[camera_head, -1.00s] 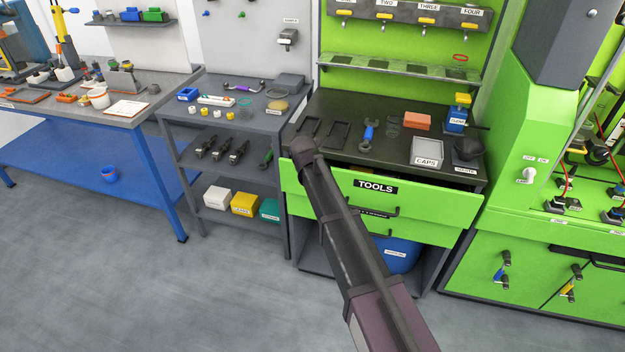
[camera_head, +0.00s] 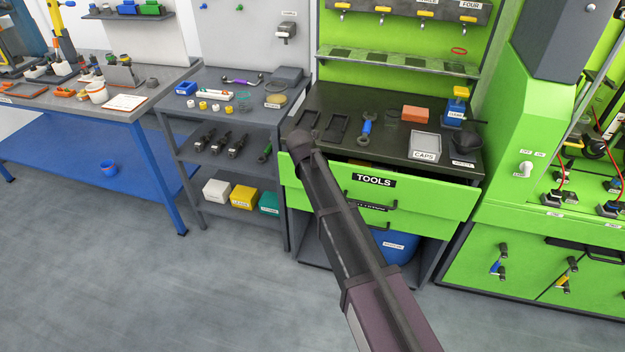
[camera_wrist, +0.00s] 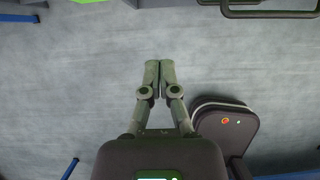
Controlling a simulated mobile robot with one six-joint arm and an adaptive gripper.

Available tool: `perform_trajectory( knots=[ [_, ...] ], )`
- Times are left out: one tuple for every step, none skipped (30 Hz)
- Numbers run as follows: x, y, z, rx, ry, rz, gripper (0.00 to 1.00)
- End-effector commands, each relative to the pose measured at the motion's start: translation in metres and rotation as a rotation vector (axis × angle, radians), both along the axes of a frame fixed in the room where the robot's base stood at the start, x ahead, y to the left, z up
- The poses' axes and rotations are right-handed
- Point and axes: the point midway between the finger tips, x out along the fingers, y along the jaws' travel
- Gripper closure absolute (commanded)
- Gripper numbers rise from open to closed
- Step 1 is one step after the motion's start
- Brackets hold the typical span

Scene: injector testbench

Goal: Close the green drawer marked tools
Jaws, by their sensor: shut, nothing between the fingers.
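The green drawer marked TOOLS (camera_head: 430,199) is pulled out from the workbench in the head view. A dark gap shows between its front and the black worktop (camera_head: 385,150). Its dark handle (camera_head: 376,207) is below the label. My arm crosses in front of the drawer's left part and hides some of it. In the wrist view my gripper (camera_wrist: 159,66) is shut and empty, with its fingertips together over grey floor. Dark handle-like bars (camera_wrist: 270,13) show at that view's top right edge, apart from the fingertips. My fingers cannot be made out in the head view.
A grey shelf unit (camera_head: 230,175) stands left, a green test cabinet (camera_head: 535,255) right. The floor in front (camera_head: 220,280) is clear.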

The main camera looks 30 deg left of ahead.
Motion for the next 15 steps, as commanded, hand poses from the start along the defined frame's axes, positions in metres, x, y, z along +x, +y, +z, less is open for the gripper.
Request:
perform_trajectory(
  knots=[
    [-0.002, -0.002, -0.007, -0.003, -0.017, -0.004, 1.00],
    [-0.003, -0.003, -0.010, -0.003, -0.029, -0.008, 1.00],
    [-0.003, -0.004, -0.014, -0.004, -0.051, -0.014, 1.00],
    [-0.004, -0.005, -0.017, -0.005, -0.067, -0.019, 1.00],
    [-0.005, -0.006, -0.020, -0.007, -0.086, -0.023, 1.00],
    [-0.006, -0.007, -0.024, -0.006, -0.113, -0.030, 1.00],
    [-0.006, -0.008, -0.027, -0.005, -0.135, -0.036, 1.00],
    [-0.007, -0.009, -0.030, -0.006, -0.157, -0.042, 1.00],
    [-0.007, -0.011, -0.034, -0.005, -0.189, -0.048, 1.00],
    [-0.008, -0.012, -0.037, -0.004, -0.214, -0.053, 1.00],
    [-0.009, -0.013, -0.039, -0.002, -0.239, -0.057, 1.00],
    [-0.011, -0.014, -0.043, 0.001, -0.272, -0.062, 1.00],
    [-0.012, -0.014, -0.045, 0.004, -0.297, -0.064, 1.00],
    [-0.013, -0.014, -0.047, 0.007, -0.321, -0.067, 1.00],
    [-0.014, -0.015, -0.050, 0.012, -0.353, -0.069, 1.00]
  ],
)
